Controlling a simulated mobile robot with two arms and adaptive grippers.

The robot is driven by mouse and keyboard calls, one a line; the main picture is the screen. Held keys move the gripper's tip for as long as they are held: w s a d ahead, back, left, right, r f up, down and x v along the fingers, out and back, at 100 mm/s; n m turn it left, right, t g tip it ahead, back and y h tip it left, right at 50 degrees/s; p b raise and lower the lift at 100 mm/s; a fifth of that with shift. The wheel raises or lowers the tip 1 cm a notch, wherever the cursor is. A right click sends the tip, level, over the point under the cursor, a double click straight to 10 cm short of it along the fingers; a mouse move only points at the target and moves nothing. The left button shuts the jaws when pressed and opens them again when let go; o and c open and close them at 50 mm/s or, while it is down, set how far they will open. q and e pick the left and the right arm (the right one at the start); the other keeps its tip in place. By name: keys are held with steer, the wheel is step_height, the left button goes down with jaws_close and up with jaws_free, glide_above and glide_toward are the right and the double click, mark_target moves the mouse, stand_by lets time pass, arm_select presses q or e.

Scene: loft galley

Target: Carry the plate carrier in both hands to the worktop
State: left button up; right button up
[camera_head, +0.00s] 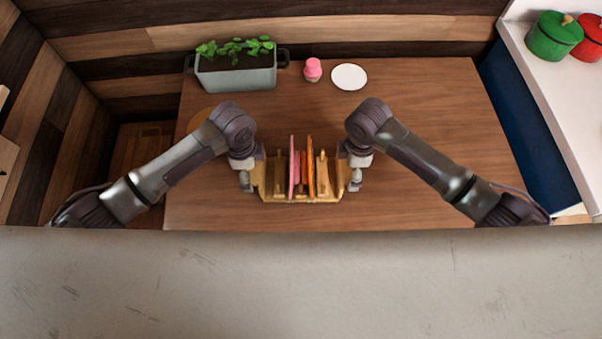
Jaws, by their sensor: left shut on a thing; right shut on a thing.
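The plate carrier (300,199) is a tan wooden rack with upright dividers, over the brown wooden table in the head view. A pink plate (292,167) and an orange plate (311,168) stand on edge in its middle. My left gripper (248,183) is shut on the carrier's left end. My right gripper (355,182) is shut on its right end. The carrier looks level. I cannot tell whether its underside touches the table. The fingertips are partly hidden by my wrists.
On the brown table (430,130) stand a grey planter (236,78) with green leaves, a pink bottle (312,70) and a white disc (349,77) at the back. A white counter (545,75) at the right holds a green pot (553,36) and a red pot (592,40). A grey surface fills the foreground.

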arm_select(q)
step_height(320, 180, up, 4)
steer(key=p, duration=0.3)
steer(key=shift+r+p, duration=0.2)
steer(key=shift+p, duration=0.1)
arm_select(e)
step_height(320, 180, up, 4)
steer(key=shift+r, duration=0.2)
arm_select(q)
steer(key=shift+f, duration=0.1)
arm_select(e)
steer(key=shift+f, duration=0.1)
